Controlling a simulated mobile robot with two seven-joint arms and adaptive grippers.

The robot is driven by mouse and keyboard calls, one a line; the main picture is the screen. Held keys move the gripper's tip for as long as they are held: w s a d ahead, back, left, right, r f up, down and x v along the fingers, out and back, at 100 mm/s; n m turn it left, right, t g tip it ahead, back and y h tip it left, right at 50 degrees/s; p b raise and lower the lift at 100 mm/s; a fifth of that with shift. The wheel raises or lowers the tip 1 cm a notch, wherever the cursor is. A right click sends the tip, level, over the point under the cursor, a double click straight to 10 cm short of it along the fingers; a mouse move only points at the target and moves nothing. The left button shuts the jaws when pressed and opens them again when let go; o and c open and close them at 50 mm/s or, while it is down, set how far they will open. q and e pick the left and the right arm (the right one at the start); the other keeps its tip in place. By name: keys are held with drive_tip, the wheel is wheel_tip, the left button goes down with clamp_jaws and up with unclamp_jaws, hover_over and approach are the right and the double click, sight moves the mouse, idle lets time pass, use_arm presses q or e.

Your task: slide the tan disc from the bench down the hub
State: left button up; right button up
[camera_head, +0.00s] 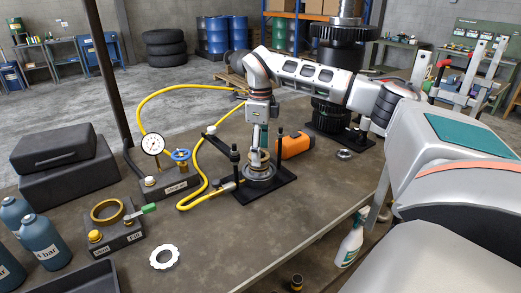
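The hub fixture is a black base plate (232,192) with dark upright posts and a round metal hub (260,172) at its middle. My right arm reaches in from the right, and my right gripper (261,148) points down directly over the hub. Its fingers are small and overlap the hub's upper part, so I cannot tell whether they are open, shut or holding something. No clearly tan disc stands out at the hub. A pale toothed ring (153,262) lies flat on the bench at the front left. My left gripper is not in view.
A brass ring (94,214) sits on a dark block with a green-handled lever. A gauge with blue valve (180,155) feeds a yellow hose around the fixture. An orange object (297,145) stands behind the plate. The front middle of the bench (225,245) is clear.

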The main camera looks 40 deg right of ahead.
wheel_tip(320, 180, up, 19)
idle(1.2)
idle(0.5)
